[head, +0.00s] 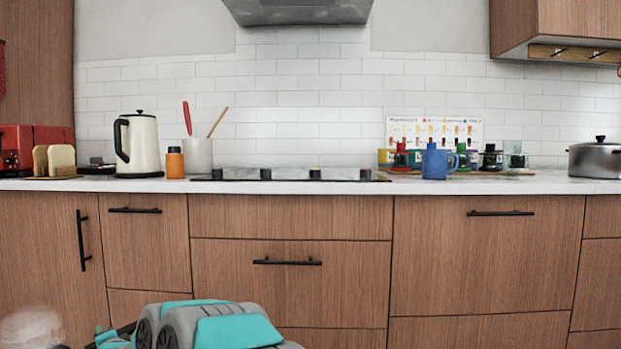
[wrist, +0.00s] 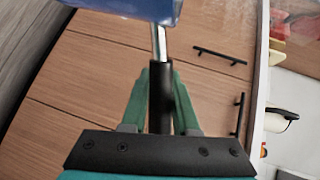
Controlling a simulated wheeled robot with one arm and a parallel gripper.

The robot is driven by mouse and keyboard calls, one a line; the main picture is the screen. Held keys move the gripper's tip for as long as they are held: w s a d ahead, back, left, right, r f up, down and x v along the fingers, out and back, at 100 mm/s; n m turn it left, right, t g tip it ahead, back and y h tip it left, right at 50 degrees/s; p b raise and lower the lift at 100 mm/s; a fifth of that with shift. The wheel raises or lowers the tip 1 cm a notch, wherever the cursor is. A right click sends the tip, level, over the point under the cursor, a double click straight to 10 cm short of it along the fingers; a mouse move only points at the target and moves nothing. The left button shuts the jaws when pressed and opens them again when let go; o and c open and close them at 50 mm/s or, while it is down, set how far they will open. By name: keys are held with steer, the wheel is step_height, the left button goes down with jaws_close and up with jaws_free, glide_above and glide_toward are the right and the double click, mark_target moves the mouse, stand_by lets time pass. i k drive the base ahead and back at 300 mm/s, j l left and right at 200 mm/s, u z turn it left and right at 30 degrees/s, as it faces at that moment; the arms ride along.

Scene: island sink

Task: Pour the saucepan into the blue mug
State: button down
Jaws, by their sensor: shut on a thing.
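The blue mug (head: 437,162) stands upright on the counter, right of the cooktop. In the wrist view my gripper (wrist: 160,80) is shut on the black handle (wrist: 160,105) of the saucepan. A metal shank runs from the handle to the saucepan's blue body (wrist: 125,9), which is mostly cut off at the top edge. In the head view my gripper (head: 112,338) is at the bottom left, below counter height and well away from the mug. The saucepan's body is almost wholly out of the head view, and its contents are hidden.
The white counter (head: 340,186) carries a cream kettle (head: 141,144), an orange bottle (head: 175,163), a white utensil crock (head: 198,155) and a black cooktop (head: 285,175). Several small jars and bottles (head: 489,158) crowd behind the mug. A lidded pot (head: 594,160) stands far right. A whitish haze (head: 30,328) shows bottom left.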

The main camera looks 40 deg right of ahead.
mark_target(435, 164)
steer(key=k+l+z, duration=0.15)
steer(key=l, duration=0.15)
steer(key=k+l+z, duration=0.15)
steer(key=l, duration=0.15)
steer(key=k+l+z, duration=0.15)
steer(key=l, duration=0.15)
steer(key=k+l+z, duration=0.15)
steer(key=l, duration=0.2)
